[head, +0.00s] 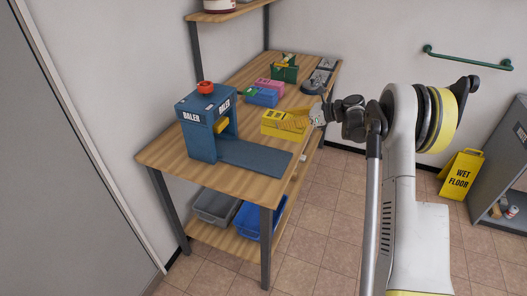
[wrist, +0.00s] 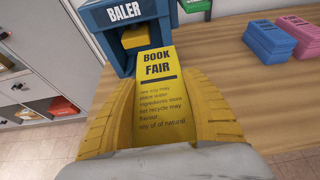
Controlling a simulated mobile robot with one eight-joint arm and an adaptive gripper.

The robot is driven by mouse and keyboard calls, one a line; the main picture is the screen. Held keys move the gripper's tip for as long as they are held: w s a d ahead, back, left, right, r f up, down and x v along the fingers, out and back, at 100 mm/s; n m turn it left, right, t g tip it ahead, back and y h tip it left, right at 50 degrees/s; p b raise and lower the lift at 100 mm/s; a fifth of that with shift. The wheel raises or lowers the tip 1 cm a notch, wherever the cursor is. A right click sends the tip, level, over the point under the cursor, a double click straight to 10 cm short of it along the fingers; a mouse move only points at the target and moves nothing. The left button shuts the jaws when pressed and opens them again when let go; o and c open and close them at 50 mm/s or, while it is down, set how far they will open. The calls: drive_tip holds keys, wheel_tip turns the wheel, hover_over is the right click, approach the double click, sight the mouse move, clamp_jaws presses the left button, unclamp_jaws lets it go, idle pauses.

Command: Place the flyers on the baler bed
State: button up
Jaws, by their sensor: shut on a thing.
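The flyers are a yellow stack marked BOOK FAIR (wrist: 157,95), which also shows in the head view (head: 281,122). My gripper (head: 308,116) is shut on them; in the wrist view its yellow ribbed fingers (wrist: 158,100) press both sides. The stack is near the right edge of the wooden table, right of the baler; any gap below is hard to judge. The blue baler (head: 207,122) stands on the table, with a yellow part in its opening. Its flat dark blue bed (head: 257,159) extends toward the front right and looks empty. The bed is hidden in the wrist view.
Behind the flyers are a blue stack (head: 261,97), a pink stack (head: 270,85), a green holder (head: 284,73) and grey items. Grey (head: 216,206) and blue (head: 255,222) bins sit on the lower shelf. A WET FLOOR sign (head: 461,174) stands at right.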

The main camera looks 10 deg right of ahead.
drive_tip(key=shift+s+a+f+b, duration=0.3)
drive_tip(key=shift+a+f+b, duration=0.4)
drive_tip(key=shift+a+f, duration=0.75)
drive_tip(key=shift+s+a+f+b, duration=0.25)
drive_tip(key=shift+a+f+b, duration=0.45)
drive_tip(key=shift+a+f, duration=0.75)
drive_tip(key=shift+s+a+f+b, duration=0.3)
drive_tip(key=shift+a+f+b, duration=0.4)
drive_tip(key=shift+a+f, duration=0.75)
drive_tip(key=shift+d+f, duration=0.15)
drive_tip(key=shift+f, duration=0.05)
drive_tip(key=shift+f, duration=0.2)
drive_tip(key=o, duration=1.4)
drive_tip(key=shift+r, duration=0.1)
